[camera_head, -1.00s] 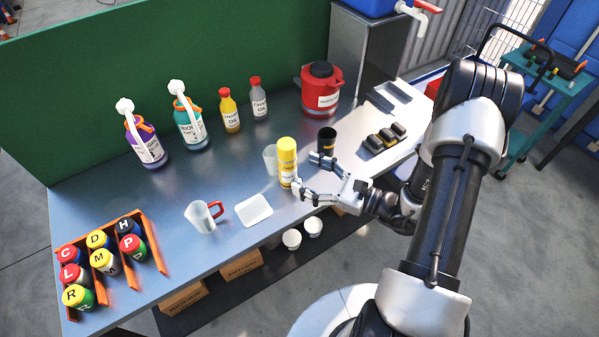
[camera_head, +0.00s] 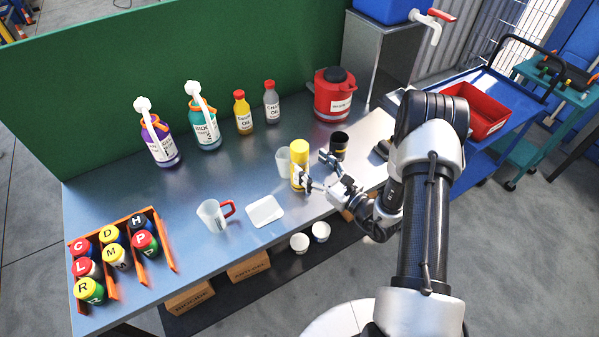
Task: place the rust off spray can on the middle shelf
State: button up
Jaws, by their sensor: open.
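A yellow-capped spray can (camera_head: 299,153) stands upright on the metal bench; its label is too small to read, so I cannot confirm that it is the rust off can. My gripper (camera_head: 315,168) is open and empty at the can's right side. One finger overlaps the can's lower right; I cannot tell if it touches. The other finger points between this can and a black can (camera_head: 340,141) behind it. I cannot make out a middle shelf; a dark low shelf (camera_head: 215,305) shows under the bench.
A clear cup (camera_head: 283,162) stands left of the yellow can. A red-handled jug (camera_head: 211,217) and a white pad (camera_head: 264,211) lie nearer. Bottles and a red container (camera_head: 333,98) line the back. An orange rack (camera_head: 157,240) holds lettered cans. The bench's left middle is clear.

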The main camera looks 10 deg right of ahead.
aim_at(306, 161)
jog(key=shift+x, duration=2.75)
jog(key=shift+s+a+r, duration=0.1)
jog(key=shift+c, duration=0.2)
grip_shut()
